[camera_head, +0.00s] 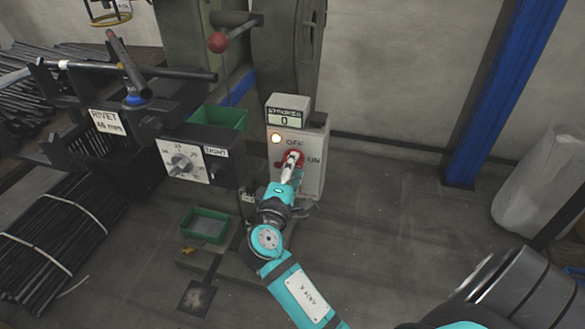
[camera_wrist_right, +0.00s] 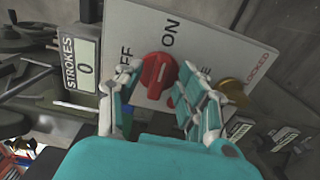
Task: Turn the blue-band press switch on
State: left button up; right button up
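The switch is a red rotary knob (camera_wrist_right: 157,75) on a grey control box (camera_head: 313,160), with OFF and ON printed beside it. The head view shows the red of the switch (camera_head: 281,161) partly behind my right gripper (camera_head: 291,164). In the wrist view my right gripper (camera_wrist_right: 163,88) has its fingers apart, one on each side of the knob, with gaps showing. I cannot tell which label the knob points at. The press has a blue band (camera_head: 240,88). My left gripper is not in view.
A STROKES counter (camera_head: 286,116) on the box reads 0, and a lamp (camera_head: 276,139) below it glows. A dial box (camera_head: 183,162) and green bins (camera_head: 205,226) stand to the left. A red ball lever (camera_head: 218,42) is above.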

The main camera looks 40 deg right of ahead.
jog(key=v, duration=0.7)
jog(key=shift+s+a, duration=0.15)
jog(key=shift+s, duration=0.05)
